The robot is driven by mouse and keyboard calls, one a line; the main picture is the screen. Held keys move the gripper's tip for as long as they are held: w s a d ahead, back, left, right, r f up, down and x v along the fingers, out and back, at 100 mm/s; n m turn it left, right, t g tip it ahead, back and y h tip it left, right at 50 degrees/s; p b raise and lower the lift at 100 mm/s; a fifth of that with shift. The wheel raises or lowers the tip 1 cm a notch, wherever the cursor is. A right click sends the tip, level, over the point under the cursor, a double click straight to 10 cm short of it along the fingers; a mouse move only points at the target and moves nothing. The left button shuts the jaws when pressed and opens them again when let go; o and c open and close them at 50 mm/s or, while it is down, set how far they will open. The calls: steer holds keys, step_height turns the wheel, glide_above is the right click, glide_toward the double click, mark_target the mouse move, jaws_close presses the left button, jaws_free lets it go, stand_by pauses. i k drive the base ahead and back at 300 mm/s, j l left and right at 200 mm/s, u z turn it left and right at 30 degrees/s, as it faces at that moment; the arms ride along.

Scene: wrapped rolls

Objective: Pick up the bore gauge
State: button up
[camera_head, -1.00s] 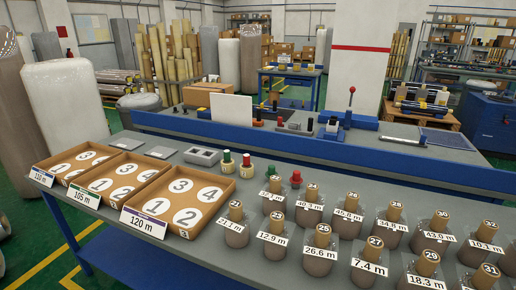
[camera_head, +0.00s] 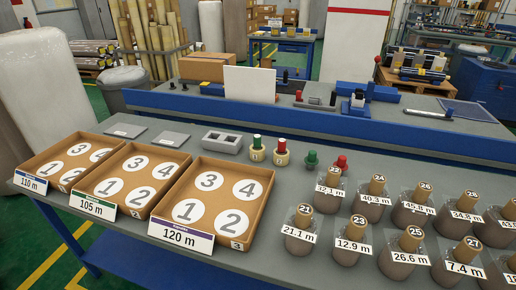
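I cannot tell for sure which thing is the bore gauge. Small gauge-like pieces stand on the grey bench behind the wrapped rolls. One cream piece has a green top (camera_head: 257,147), and another beside it has a red top (camera_head: 282,152). To their right are a smaller green piece (camera_head: 311,159) and a red piece (camera_head: 341,163), partly behind the rolls. My gripper is not in view.
Three cardboard trays with numbered circles, including the 120 m tray (camera_head: 262,216), stand at left. Wrapped rolls with length labels, such as 26.6 m (camera_head: 406,250), fill the right. A blue rail (camera_head: 180,106) with devices runs behind. Free bench lies between trays and rolls.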

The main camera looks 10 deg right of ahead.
mark_target(257, 146)
steer(key=i+j+z, duration=0.1)
steer(key=j, duration=0.3)
steer(key=i+j+z, duration=0.15)
steer(key=j, duration=0.3)
steer(key=i+j+z, duration=0.1)
steer(key=i+j, duration=0.15)
steer(key=j, duration=0.2)
steer(key=i+j+z, duration=0.15)
steer(key=j, duration=0.35)
steer(key=j+z, duration=0.1)
steer(key=j, duration=0.35)
steer(key=i, duration=0.05)
